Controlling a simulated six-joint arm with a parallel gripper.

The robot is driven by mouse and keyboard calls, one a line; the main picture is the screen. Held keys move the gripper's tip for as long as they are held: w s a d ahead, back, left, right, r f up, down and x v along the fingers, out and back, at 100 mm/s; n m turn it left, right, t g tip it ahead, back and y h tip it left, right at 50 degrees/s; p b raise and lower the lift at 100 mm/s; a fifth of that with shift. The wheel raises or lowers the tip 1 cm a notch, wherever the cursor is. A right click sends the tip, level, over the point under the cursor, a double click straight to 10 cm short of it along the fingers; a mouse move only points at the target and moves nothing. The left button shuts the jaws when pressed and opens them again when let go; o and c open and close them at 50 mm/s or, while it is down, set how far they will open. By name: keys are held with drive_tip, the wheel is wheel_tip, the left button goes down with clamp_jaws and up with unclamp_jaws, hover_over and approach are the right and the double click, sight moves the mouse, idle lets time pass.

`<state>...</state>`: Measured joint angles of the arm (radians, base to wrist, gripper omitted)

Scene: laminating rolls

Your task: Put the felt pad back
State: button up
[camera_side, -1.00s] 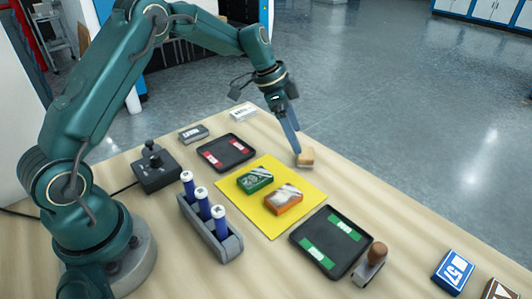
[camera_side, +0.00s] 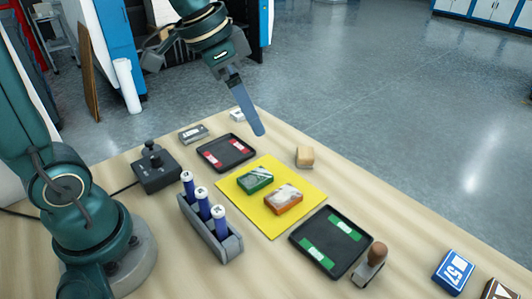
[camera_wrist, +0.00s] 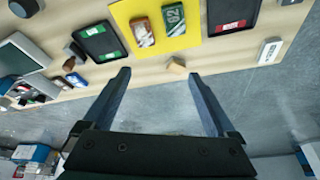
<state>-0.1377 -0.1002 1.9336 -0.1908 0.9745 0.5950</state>
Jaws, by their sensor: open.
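The felt pad (camera_side: 305,157), a small tan block, rests on the table beyond the yellow mat's far right edge, near the table's back edge. It also shows in the wrist view (camera_wrist: 176,68), ahead of the fingers and apart from them. My gripper (camera_side: 259,131) is raised up and to the left of the pad, with nothing held.
The yellow mat (camera_side: 245,205) bears a green box (camera_side: 255,180) and an orange box (camera_side: 284,199). A red-labelled tray (camera_side: 226,153), a green-labelled tray (camera_side: 331,242), a wooden-handled stamp (camera_side: 371,265) and a rack of blue rolls (camera_side: 212,232) stand around it. The table's right middle is bare.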

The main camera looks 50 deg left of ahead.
drive_tip(key=s+f+n+t+y, duration=0.1)
drive_tip(key=s+n, duration=0.3)
drive_tip(key=s, duration=0.7)
drive_tip(key=shift+s+d+f, duration=0.2)
drive_tip(key=shift+s+f, duration=0.15)
drive_tip(key=shift+f, duration=0.5)
